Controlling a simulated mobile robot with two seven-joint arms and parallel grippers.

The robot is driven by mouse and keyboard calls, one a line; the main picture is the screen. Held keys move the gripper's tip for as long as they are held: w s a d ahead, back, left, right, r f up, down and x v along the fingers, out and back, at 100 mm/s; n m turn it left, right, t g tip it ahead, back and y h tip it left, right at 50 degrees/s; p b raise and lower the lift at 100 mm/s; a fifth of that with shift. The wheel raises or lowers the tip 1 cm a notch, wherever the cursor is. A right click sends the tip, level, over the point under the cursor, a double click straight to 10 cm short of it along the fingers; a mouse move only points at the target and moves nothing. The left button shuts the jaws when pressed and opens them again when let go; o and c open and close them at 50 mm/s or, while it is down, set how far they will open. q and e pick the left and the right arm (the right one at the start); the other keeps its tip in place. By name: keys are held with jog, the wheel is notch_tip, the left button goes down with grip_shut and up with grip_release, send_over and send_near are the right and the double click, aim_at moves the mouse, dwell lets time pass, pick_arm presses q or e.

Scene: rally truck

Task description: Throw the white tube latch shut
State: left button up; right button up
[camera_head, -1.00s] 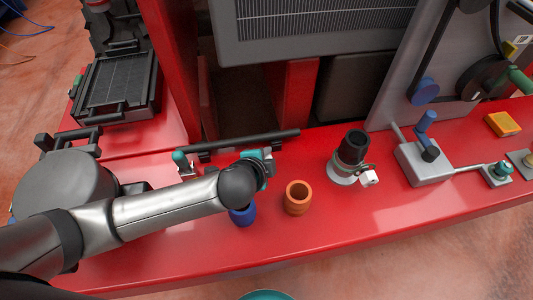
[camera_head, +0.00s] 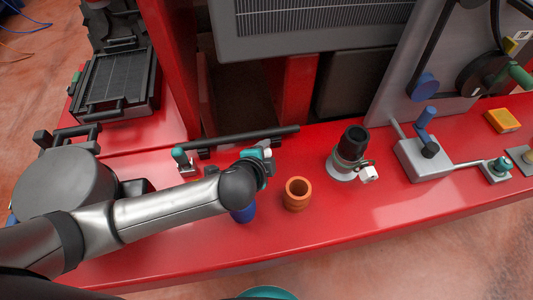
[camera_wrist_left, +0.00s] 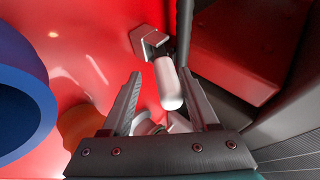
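The white tube latch (camera_wrist_left: 168,85) shows in the left wrist view as a pale rounded tube hanging from a grey bracket (camera_wrist_left: 148,42) on the red panel. In the head view a small white end (camera_head: 267,152) shows beside my left gripper (camera_head: 266,170), near the right part of the black bar; the rest is hidden behind the wrist. In the wrist view my left gripper (camera_wrist_left: 160,75) is open, with its two fingers on either side of the tube. I cannot tell whether a finger touches it. My right gripper is in neither view.
A blue cup (camera_head: 243,213) and an orange cup (camera_head: 297,193) stand close to my left wrist. The black bar (camera_head: 240,139) runs behind it. A black-topped fitting (camera_head: 351,147) and a grey lever box (camera_head: 424,160) stand to the right. The red ledge's front is clear.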

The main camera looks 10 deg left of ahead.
pick_arm(q)
jog(key=p+v, duration=0.2)
jog(key=v, duration=1.2)
jog(key=shift+a+p, duration=0.1)
jog(key=shift+p, duration=0.2)
jog(key=shift+s+a+r, duration=0.1)
jog(key=shift+s+r, duration=0.35)
